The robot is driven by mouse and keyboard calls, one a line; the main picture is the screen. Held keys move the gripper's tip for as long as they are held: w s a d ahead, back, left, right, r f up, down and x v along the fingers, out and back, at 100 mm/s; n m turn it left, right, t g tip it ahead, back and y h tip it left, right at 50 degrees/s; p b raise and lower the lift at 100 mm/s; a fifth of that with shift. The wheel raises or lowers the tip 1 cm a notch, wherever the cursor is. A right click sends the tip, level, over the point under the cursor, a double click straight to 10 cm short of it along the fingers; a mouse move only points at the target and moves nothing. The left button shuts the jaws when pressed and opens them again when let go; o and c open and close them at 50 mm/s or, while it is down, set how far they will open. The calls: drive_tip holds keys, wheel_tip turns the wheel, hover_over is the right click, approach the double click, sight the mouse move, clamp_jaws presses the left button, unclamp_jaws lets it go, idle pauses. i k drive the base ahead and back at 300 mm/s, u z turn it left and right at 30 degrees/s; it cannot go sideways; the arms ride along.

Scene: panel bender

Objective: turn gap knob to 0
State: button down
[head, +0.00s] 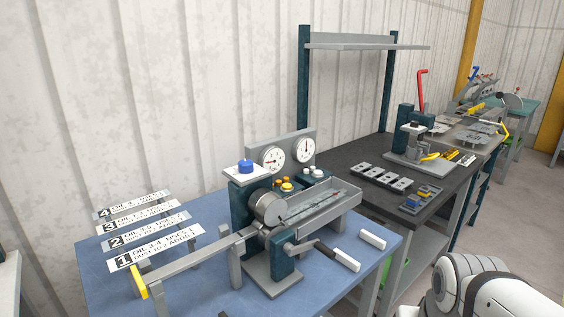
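The panel bender (276,212) stands on a blue-topped table. A blue knob (245,166) sits on a white plate at its upper left and looks like the gap knob. The marks on that plate are too small to read, so its setting cannot be told. Two round white dials (272,158) with needles stand behind the machine; the second dial (304,149) is to the right. My gripper is not in view; only a white and grey part of my arm shows at the lower right, apart from the machine.
Numbered sheets (155,248) stand on racks at the left of the blue table (207,292). A grey bar with a yellow end (138,281) reaches toward the front left. A crank handle (337,257) sticks out at the front right. A dark bench (340,160) with fixtures stands behind.

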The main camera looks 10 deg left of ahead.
sight(245, 167)
drive_tip(key=z, duration=2.2)
drive_tip(key=i, duration=1.2)
drive_tip(key=u, duration=3.5)
drive_tip(key=i, duration=0.9)
drive_tip(key=z, duration=0.1)
